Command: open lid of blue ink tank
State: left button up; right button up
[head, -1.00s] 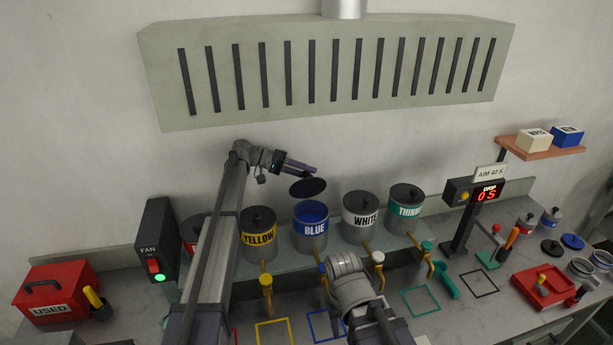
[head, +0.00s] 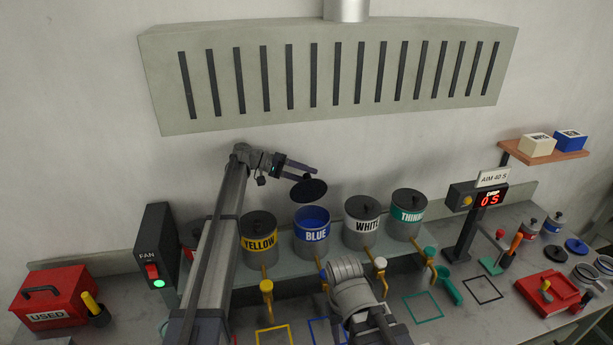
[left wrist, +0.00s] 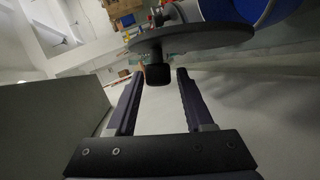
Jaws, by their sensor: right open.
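The blue ink tank (head: 313,238) stands on the raised shelf between the yellow and white tanks, its top uncovered and blue showing inside. Its dark round lid (head: 309,190) is tilted in the air above the tank's back rim. My left gripper (head: 309,176) is just above the lid with its fingers spread. In the left wrist view the lid's black knob (left wrist: 158,74) lies between the open fingertips (left wrist: 158,82), with a gap on each side. My right gripper (head: 350,282) is low in front of the blue tank; it is open, its fingers mostly hidden by its own wrist.
The yellow tank (head: 259,238), white tank (head: 362,226) and thinner tank (head: 408,217) are lidded, with taps in front.

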pick_arm(q)
jog(key=shift+o, duration=0.7)
jog(key=shift+r, duration=0.15)
notch_tip(320, 180, up, 9)
jog(key=p, duration=0.9)
jog(key=shift+s, duration=0.15)
jog(key=shift+r+p, duration=0.35)
jog(key=shift+p, duration=0.05)
jog(key=shift+c, duration=0.3)
